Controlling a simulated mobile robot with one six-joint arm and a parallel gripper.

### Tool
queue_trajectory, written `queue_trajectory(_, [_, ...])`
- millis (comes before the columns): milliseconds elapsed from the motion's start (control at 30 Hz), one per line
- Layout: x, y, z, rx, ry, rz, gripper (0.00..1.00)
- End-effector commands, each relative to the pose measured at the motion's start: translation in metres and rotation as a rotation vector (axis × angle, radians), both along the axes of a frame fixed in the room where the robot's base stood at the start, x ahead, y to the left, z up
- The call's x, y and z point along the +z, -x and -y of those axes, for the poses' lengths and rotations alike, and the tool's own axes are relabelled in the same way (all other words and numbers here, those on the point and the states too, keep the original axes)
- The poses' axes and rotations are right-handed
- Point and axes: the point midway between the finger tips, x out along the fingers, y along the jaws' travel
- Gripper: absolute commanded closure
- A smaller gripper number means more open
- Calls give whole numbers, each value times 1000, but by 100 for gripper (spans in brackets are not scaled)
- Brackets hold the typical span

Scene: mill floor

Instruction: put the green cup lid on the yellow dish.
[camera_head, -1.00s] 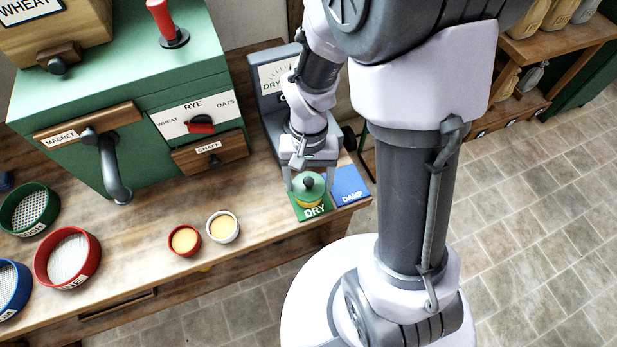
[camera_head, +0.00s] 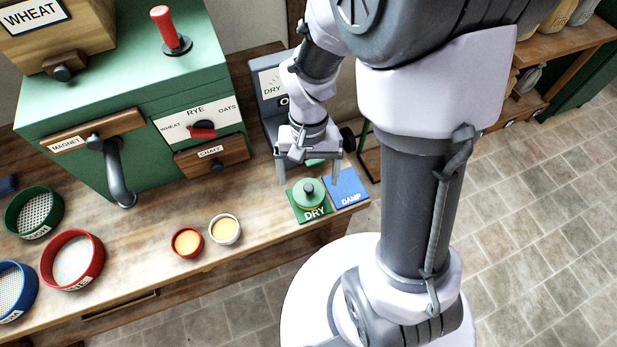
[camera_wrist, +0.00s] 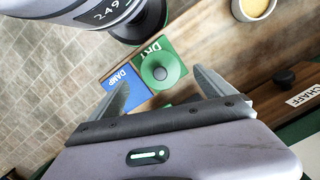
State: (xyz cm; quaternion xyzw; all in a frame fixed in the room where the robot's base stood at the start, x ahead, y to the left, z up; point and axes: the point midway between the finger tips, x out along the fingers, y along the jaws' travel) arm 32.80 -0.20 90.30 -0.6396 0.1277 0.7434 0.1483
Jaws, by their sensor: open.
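The green cup lid (camera_head: 309,195), round with a dark knob, rests over the green DRY pad (camera_head: 316,214) on the bench. In the wrist view the lid (camera_wrist: 161,71) appears from above, between and beyond the fingertips. My gripper (camera_head: 309,178) is open and empty, above and behind the lid, with its fingers wide apart and clear of it.
The blue DAMP pad (camera_head: 347,187) adjoins the green pad. A grey meter (camera_head: 270,85) stands behind my gripper. A red cup (camera_head: 187,242) and a white cup (camera_head: 225,230) with yellow contents stand to the left. Sieves stand farther left, below the green mill (camera_head: 120,75).

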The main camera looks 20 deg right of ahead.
Motion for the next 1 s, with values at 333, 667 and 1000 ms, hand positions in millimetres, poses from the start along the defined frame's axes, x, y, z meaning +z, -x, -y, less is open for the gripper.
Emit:
queue_trajectory(333, [83, -11, 5, 0, 1, 2, 7])
queue_trajectory(667, [201, 27, -23, -16, -56, 389, 7])
queue_trajectory(1000, [247, 72, -41, -13, -116, 657, 7])
